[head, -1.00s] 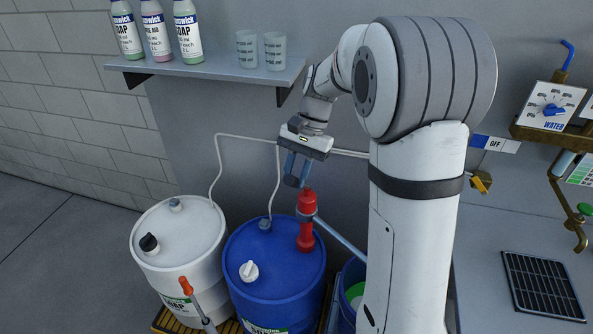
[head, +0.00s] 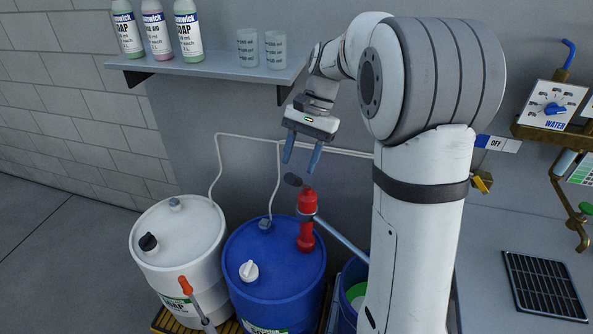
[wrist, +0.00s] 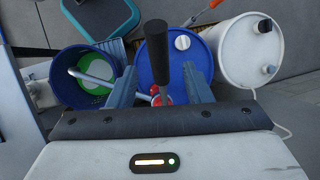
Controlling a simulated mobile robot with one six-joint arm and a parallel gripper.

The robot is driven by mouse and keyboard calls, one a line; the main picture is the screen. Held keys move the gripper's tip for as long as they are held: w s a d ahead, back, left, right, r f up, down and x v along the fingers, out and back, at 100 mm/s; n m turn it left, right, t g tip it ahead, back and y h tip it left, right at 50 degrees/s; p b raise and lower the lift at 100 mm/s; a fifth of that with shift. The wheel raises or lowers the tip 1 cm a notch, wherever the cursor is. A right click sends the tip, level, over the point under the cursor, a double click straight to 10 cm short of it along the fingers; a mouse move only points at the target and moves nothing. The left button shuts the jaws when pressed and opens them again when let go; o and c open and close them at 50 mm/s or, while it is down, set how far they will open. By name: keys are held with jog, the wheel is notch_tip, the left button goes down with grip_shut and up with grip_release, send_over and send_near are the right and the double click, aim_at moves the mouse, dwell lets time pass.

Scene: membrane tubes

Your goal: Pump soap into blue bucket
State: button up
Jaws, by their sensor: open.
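A grey spout runs from the pump down to the right, over the blue bucket (head: 350,285), which is partly hidden by my arm. In the wrist view the bucket (wrist: 66,82) holds something green and white, and the spout ends over it. The pump's dark handle (wrist: 155,57) shows between the fingers. My gripper (head: 302,162) is open and empty above the pump, apart from it in the head view.
A white drum (head: 177,240) with an orange-handled tool in front stands left of the blue drum. A shelf (head: 215,65) above holds several bottles and two cups. A water control box (head: 553,106) and pipes are at the right.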

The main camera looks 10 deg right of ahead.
aim_at(293, 180)
jog(key=v, duration=0.4)
jog(key=shift+f+b, duration=0.1)
jog(key=shift+b, duration=0.25)
jog(key=s+a+t+h+b, duration=0.1)
jog(key=b, duration=0.1)
jog(key=s+a+f+t+h+b, duration=0.1)
jog(key=s+t+b, duration=0.1)
jog(key=b, duration=0.1)
jog(key=shift+s+a, duration=0.15)
jog(key=shift+a, duration=0.05)
jog(key=shift+s+a+t+b, duration=0.1)
jog(key=shift+s+t+b, duration=0.1)
jog(key=shift+t+b, duration=0.2)
jog(key=f, duration=0.5)
jog(key=a+f+p, duration=0.1)
jog(key=f, duration=0.1)
jog(key=shift+w+f, duration=0.2)
jog(key=shift+w, duration=0.1)
jog(key=shift+c, duration=0.3)
grip_shut()
